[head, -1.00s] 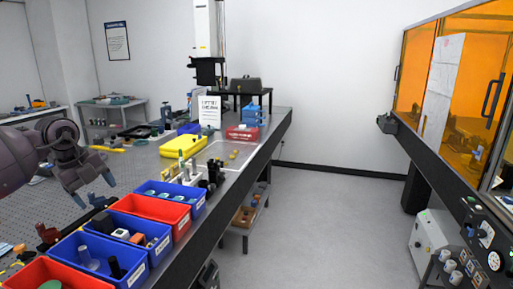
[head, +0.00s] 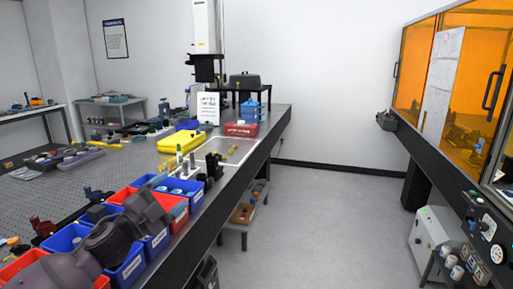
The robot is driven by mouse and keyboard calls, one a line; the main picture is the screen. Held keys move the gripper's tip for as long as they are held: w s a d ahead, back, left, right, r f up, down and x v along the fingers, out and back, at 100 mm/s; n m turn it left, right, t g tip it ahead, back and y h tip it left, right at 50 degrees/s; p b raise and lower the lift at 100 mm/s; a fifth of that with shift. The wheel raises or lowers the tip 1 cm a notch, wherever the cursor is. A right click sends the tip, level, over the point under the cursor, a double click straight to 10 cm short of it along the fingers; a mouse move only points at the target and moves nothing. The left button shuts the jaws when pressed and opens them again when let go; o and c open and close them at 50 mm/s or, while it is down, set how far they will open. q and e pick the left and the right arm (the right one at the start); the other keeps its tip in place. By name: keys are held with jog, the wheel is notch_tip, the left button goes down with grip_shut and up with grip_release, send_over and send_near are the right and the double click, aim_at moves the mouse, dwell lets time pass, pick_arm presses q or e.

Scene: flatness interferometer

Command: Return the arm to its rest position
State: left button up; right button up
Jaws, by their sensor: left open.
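My left arm comes in from the lower left in the head view. Its dark, rounded wrist and left gripper (head: 148,212) are above the row of bins on the near bench edge. The gripper is open and nothing shows held in it. Its fingertips are hard to make out against the bins. The arm hides much of a red bin (head: 179,209) and of the nearer blue bin (head: 131,270). My right gripper is not in view.
The perforated bench (head: 40,198) is partly clear left of the bins. A farther blue bin (head: 194,199), a yellow tray (head: 182,141) and a red box (head: 240,129) stand along it. Open floor (head: 320,220) lies between the bench and the orange-windowed enclosure (head: 465,75).

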pick_arm(q)
jog(key=s+a+f+n+g+y+b, duration=0.15)
jog(key=s+f+n+y, duration=0.45)
jog(key=f, duration=0.7)
jog(key=s+a+f+n+y+b, duration=0.25)
jog(key=s+f+n, duration=0.4)
jog(key=f, duration=0.65)
jog(key=s+a+f+n+g+y+b, duration=0.2)
jog(key=s+a+f+n+g+y, duration=0.1)
jog(key=s+f, duration=1.5)
jog(key=s+n+g+y, duration=0.1)
jog(key=n+g, duration=0.1)
jog(key=n, duration=0.1)
jog(key=shift+s+f, duration=0.2)
jog(key=shift+s, duration=0.2)
jog(key=shift+n, duration=0.25)
jog(key=shift+c, duration=0.2)
